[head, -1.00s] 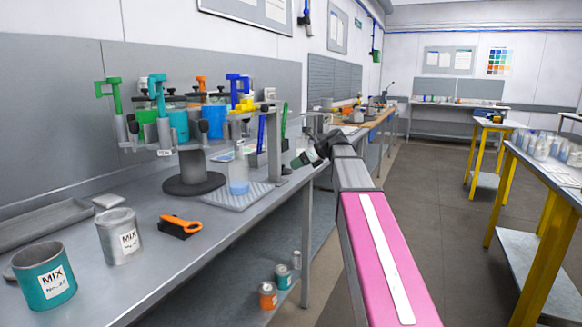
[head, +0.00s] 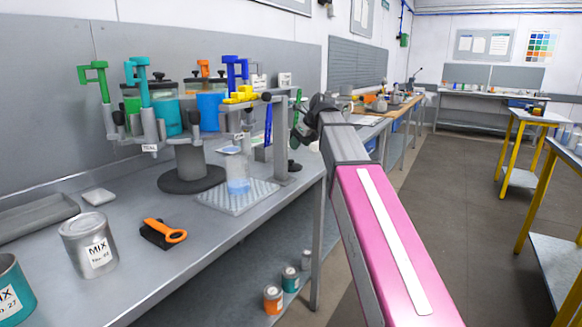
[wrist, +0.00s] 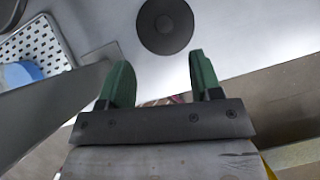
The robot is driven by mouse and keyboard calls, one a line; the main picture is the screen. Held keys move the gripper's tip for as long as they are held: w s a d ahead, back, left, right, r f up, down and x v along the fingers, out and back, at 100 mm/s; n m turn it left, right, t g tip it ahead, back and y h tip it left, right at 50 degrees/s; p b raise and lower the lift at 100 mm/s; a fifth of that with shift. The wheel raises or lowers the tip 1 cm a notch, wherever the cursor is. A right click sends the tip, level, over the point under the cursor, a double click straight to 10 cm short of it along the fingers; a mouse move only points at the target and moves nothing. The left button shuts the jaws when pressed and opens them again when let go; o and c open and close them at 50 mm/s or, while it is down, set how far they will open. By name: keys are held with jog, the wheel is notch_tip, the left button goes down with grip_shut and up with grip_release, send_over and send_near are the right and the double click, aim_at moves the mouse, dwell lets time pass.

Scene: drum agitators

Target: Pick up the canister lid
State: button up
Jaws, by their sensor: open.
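The canister lid is a dark round disc with a central knob. In the wrist view the lid (wrist: 165,25) lies on the grey bench top, just beyond my fingertips and roughly centred between them. In the head view the lid (head: 294,167) shows small and dark at the bench's right edge, beyond the metal stand. My gripper (wrist: 160,62) has two green fingers, spread apart with nothing between them. In the head view my gripper (head: 302,128) is partly hidden by my own wrist and sits above the lid's area.
A metal stand (head: 281,140) rises close left of the lid. A perforated tray (head: 237,203) holds a clear beaker (head: 238,175). A round rack of canisters (head: 190,180) stands farther left. The bench edge (head: 312,195) is close on the right, with open floor beyond.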

aim_at(291, 160)
jog(key=x, duration=0.9)
jog(key=shift+w+d+f, duration=0.1)
jog(key=shift+w+f, duration=0.1)
jog(key=shift+w, duration=0.05)
jog(key=c, duration=1)
